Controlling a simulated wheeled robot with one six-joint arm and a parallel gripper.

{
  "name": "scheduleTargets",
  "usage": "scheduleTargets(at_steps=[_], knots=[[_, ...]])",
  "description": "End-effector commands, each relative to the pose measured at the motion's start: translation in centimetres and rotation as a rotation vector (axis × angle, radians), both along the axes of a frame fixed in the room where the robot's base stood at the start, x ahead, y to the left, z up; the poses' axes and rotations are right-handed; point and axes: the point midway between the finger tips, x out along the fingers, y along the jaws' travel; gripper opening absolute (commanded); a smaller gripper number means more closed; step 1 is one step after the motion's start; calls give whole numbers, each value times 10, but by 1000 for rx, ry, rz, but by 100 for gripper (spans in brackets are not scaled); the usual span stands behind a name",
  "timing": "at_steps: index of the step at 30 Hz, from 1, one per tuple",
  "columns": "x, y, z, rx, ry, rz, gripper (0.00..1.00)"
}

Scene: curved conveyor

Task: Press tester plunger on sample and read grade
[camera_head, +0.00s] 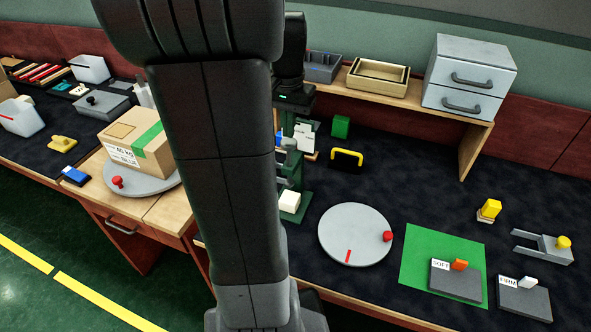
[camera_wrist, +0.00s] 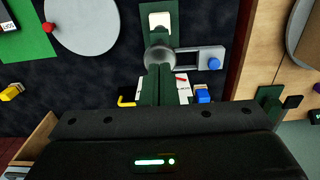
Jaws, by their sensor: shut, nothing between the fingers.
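The tester is a dark green stand, with its base (camera_head: 294,213) at the centre of the head view. A white block-like sample (camera_head: 290,201) sits on the base, and it also shows at the top of the wrist view (camera_wrist: 160,21). A round grey plunger head (camera_wrist: 159,57) lies just beyond my fingertips in the wrist view. My gripper (camera_wrist: 158,70) is shut and empty, its fingers together over the tester's upper part. I cannot tell whether they touch the plunger. A white card with a red mark (camera_wrist: 182,84) is beside the fingers; no grade is legible.
A grey round plate (camera_head: 353,232) with a red knob stands right of the tester. A green mat (camera_head: 416,262) carries the SOFT block (camera_head: 455,281); the FIRM block (camera_head: 524,299) is beside it. A yellow-handled black item (camera_head: 345,161) is behind. A wooden shelf (camera_head: 420,102) overhangs the back.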

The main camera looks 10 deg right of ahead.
Motion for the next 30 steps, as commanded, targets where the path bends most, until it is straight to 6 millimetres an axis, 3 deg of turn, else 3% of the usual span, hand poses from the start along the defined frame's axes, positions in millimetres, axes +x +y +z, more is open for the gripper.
scheduleTargets(at_steps=[30], knots=[[0, 0, -28, 0, 0, 0, 0]])
